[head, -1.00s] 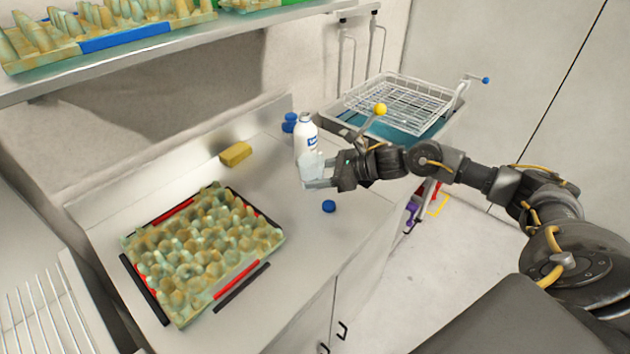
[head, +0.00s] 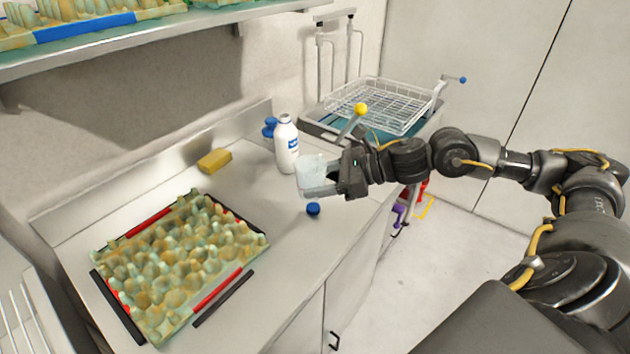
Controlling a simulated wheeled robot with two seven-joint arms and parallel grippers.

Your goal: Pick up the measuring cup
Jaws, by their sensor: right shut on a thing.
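The measuring cup (head: 311,170) is a translucent, pale cup in the middle of the head view. My right gripper (head: 322,186) is shut on it, with the arm coming in from the right. The cup appears over the counter's right part, in front of the white bottle; its gap above the surface is hard to judge. The gripper's fingers partly hide the cup's lower side. My left gripper is not in view.
A white bottle (head: 287,146) with blue caps beside it stands behind the cup. A blue cap (head: 313,209) lies in front. A yellow sponge (head: 214,161) and an egg tray (head: 176,262) lie to the left. A wire basket (head: 392,104) stands at the back right.

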